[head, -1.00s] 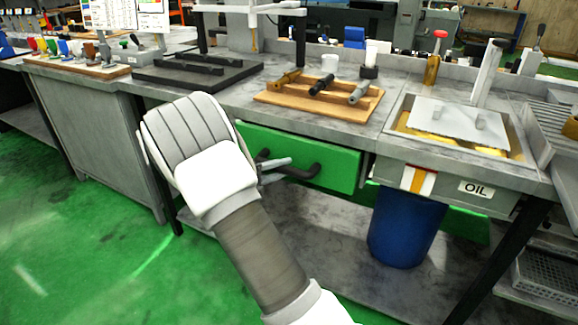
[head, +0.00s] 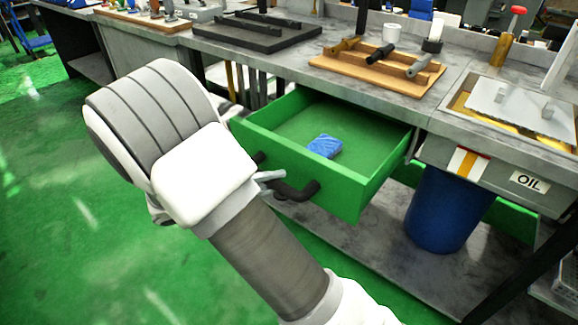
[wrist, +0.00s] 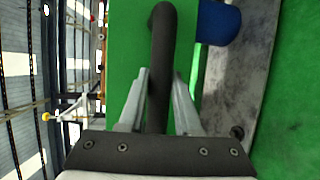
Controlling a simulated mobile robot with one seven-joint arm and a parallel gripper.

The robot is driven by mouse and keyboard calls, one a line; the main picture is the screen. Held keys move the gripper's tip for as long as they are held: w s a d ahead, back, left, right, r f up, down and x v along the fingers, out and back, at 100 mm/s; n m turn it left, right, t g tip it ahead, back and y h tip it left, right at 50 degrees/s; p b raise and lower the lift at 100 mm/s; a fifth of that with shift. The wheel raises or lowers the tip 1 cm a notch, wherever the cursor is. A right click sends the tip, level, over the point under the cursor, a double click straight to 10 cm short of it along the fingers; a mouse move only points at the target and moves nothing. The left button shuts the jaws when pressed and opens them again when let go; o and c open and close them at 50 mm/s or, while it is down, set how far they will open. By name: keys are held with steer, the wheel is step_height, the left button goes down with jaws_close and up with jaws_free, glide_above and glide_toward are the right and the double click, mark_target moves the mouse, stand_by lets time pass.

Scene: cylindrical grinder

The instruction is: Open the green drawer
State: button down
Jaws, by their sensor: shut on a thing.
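The green drawer (head: 330,187) is pulled out from under the workbench in the head view, and its inside shows. A folded blue cloth-like item (head: 324,146) lies in it. My gripper (head: 270,177) is at the handle, mostly hidden by my own wrist. In the wrist view, the two fingers of my gripper (wrist: 160,95) are on either side of the black handle (wrist: 162,50), shut on it, with the green drawer front (wrist: 126,45) behind.
The workbench (head: 290,62) holds a wooden tray (head: 350,72) with tools and a dark plate (head: 250,37). A blue bin (head: 450,210) stands below, right of the drawer. An oil box (head: 525,178) is at the right. The green floor (head: 60,220) at left is clear.

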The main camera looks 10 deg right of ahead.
steer(key=shift+s+a, duration=0.9)
steer(key=shift+a, duration=0.25)
steer(key=c, duration=0.6)
jaws_free()
steer(key=p+v, duration=0.4)
steer(key=v, duration=1.3)
steer(key=shift+a, duration=0.25)
steer(key=shift+d+r, duration=0.15)
